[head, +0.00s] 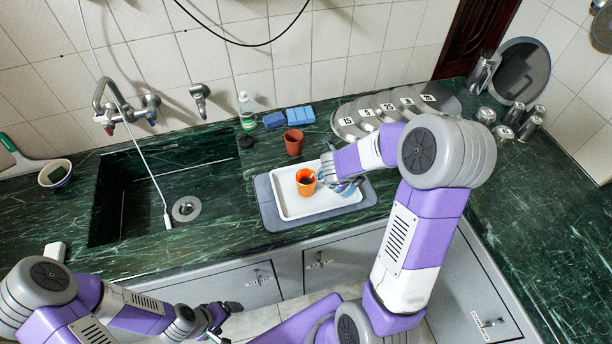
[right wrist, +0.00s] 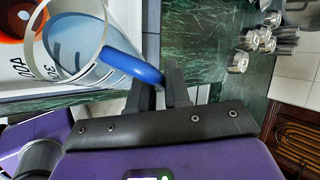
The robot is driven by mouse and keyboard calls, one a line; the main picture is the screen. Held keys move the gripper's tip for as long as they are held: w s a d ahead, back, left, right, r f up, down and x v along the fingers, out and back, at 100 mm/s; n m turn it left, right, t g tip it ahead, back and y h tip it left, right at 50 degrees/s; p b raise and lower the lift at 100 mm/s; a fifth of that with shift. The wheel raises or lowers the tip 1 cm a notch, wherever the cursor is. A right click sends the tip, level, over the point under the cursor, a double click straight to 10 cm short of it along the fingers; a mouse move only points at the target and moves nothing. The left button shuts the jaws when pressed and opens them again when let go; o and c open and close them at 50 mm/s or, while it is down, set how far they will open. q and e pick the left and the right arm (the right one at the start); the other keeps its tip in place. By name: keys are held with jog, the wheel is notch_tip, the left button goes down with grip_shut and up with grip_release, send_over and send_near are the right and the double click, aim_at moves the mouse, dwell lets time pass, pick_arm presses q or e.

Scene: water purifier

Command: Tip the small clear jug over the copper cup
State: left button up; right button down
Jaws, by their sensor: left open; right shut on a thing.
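The small clear jug (right wrist: 72,42), with printed marks and a blue handle (right wrist: 130,65), is at the upper left of the right wrist view. My right gripper (right wrist: 159,90) is shut on the blue handle. In the head view this gripper (head: 345,182) and the jug are over the right side of the white tray, close beside an orange, copper-like cup (head: 306,187). This cup is upright, with a dark inside, and partly shows in the right wrist view (right wrist: 12,25). The jug's exact tilt is hard to tell. My left gripper (head: 222,318) is open and empty, low before the cabinets.
The white tray (head: 290,212) lies on a grey mat (head: 268,212). A brown cup (head: 293,145), blue sponges (head: 299,116) and a bottle (head: 246,108) stand behind. Numbered metal discs (head: 345,122) are behind right, metal cups (head: 528,127) farther right. The sink (head: 125,195) is left.

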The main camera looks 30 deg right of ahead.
jog(key=shift+w+a+r+g+p, duration=0.15)
jog(key=shift+r+g+p, duration=0.15)
jog(key=shift+r+p, duration=0.2)
dwell(1.2)
jog(key=s+d+f+t+y+b, duration=0.1)
jog(key=b, duration=0.1)
jog(key=d+f+m+t+b, duration=0.1)
jog(key=b, duration=0.1)
jog(key=shift+s+f+y, duration=0.25)
jog(key=shift+s+y, duration=0.15)
jog(key=shift+s+r, duration=0.1)
jog(key=shift+s, duration=0.05)
jog(key=shift+r, duration=0.1)
jog(key=shift+d+f+y+b, duration=0.1)
jog(key=shift+f+y+b, duration=0.2)
jog(key=shift+b, duration=0.15)
jog(key=shift+s+d+f+m+t+y+b, duration=0.5)
jog(key=shift+s+d+f+t+y+b, duration=0.45)
jog(key=shift+b, duration=1)
jog(key=shift+s+d+f+m+t+y+b, duration=0.6)
jog(key=shift+t+b, duration=0.55)
jog(key=shift+b, duration=0.8)
